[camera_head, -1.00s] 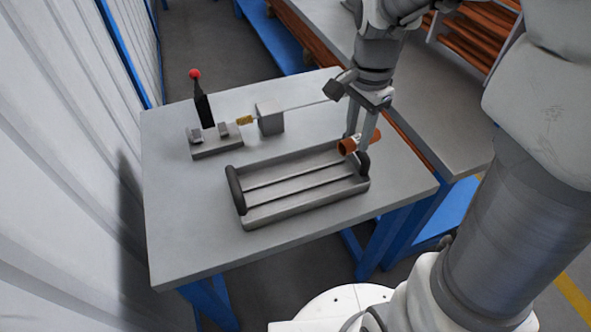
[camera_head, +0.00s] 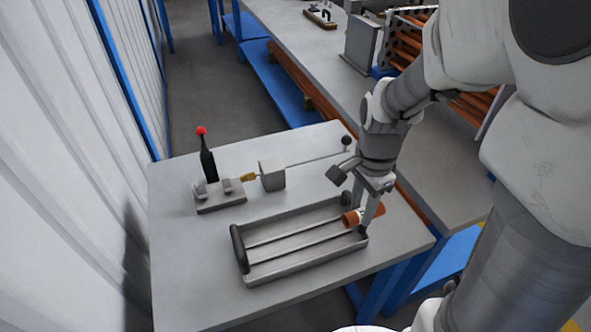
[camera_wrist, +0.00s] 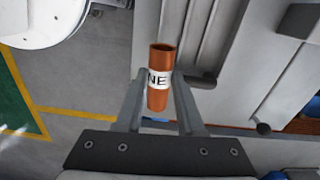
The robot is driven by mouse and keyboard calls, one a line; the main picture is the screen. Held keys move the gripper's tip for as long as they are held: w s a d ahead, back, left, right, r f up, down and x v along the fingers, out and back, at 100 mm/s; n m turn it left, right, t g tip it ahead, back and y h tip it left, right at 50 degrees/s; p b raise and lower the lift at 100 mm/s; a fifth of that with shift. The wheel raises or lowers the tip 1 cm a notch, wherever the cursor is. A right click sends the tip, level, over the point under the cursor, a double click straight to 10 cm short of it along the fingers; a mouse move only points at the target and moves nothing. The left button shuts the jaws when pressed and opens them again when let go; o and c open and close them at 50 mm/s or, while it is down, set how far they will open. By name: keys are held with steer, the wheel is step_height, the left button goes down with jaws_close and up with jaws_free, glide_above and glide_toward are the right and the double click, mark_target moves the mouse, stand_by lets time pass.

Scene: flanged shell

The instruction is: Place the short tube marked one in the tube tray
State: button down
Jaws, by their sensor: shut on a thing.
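The short tube (camera_head: 350,218) is copper-orange. In the wrist view the tube (camera_wrist: 160,98) has a white band with the letters "NE" showing. My gripper (camera_head: 366,218) is shut on the tube around its band. The tube tray (camera_head: 240,272) is a grey tray with long parallel channels and a black handle at each end, lying on the grey table. In the head view the tube is at the tray's right end, near the right handle. I cannot tell whether it touches the tray. In the wrist view part of the tray (camera_wrist: 205,40) shows beyond the tube, to the right.
A grey fixture (camera_head: 220,202) with a black, red-knobbed lever stands behind the tray at left. Beside it is a grey block (camera_head: 272,174) with a thin rod reaching right to a dark knob (camera_head: 346,142). The table's front left (camera_head: 190,290) is clear.

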steer(key=w+a+f, duration=0.1)
steer(key=a+f, duration=0.1)
steer(key=a, duration=0.1)
steer(key=w+a+f+b, duration=0.1)
steer(key=a+f, duration=0.1)
steer(key=a, duration=0.1)
steer(key=w+a+f+b, duration=0.1)
steer(key=a+f, duration=0.1)
steer(key=a, duration=0.2)
steer(key=shift+w+f, duration=0.2)
steer(key=shift+w, duration=0.15)
steer(key=shift+f+b, duration=0.65)
steer(key=shift+f, duration=1.35)
steer(key=shift+f, duration=0.1)
steer(key=c, duration=0.5)
jaws_free()
